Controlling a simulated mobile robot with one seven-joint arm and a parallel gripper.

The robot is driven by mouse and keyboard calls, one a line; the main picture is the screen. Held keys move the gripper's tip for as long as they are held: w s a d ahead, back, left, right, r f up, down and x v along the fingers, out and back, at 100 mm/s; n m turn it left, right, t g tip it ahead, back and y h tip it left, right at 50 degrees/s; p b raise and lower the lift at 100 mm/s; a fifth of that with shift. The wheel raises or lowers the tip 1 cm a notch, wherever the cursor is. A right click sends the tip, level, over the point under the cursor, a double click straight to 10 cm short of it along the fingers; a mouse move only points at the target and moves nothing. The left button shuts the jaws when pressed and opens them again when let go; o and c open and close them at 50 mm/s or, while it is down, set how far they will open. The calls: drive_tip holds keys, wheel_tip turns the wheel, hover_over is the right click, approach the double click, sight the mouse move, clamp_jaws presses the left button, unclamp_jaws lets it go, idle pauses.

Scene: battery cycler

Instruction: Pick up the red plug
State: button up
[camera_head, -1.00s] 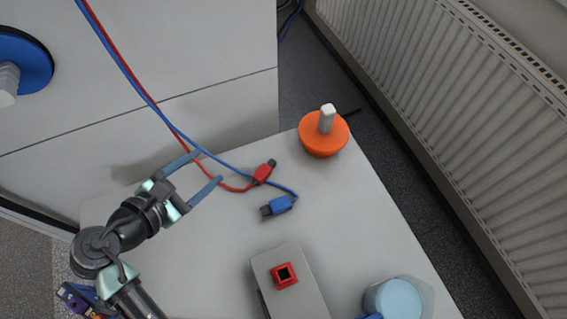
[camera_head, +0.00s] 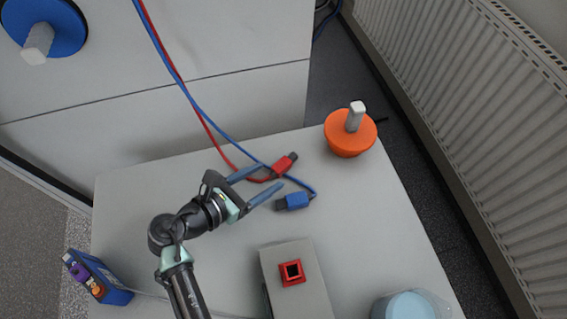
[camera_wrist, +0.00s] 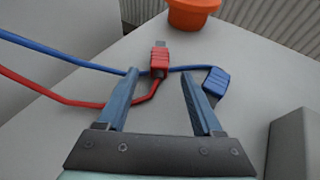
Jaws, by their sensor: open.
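The red plug (camera_head: 284,164) lies on the white table, its dark tip pointing to the upper right and its red cable running off to the left. My gripper (camera_head: 271,175) is open, with its blue fingers pointing toward the plug. In the wrist view, the red plug (camera_wrist: 159,62) sits just beyond the fingertips of my gripper (camera_wrist: 160,74), between their lines. The plug is not held. The red cable passes between and under the fingers. The blue plug (camera_head: 292,202) lies nearby; in the wrist view it is beside the right finger (camera_wrist: 215,82).
An orange bowl-like object with a pale post (camera_head: 349,138) stands at the table's far corner. A grey box with a red square socket (camera_head: 291,272) is in front. A light blue round container (camera_head: 408,306) is at lower right. A blue box (camera_head: 103,279) is at left. A blue cable crosses beside the red one.

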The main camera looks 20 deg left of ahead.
sight(274, 171)
drive_tip(key=x, duration=0.3)
drive_tip(key=shift+w, duration=0.2)
clamp_jaws()
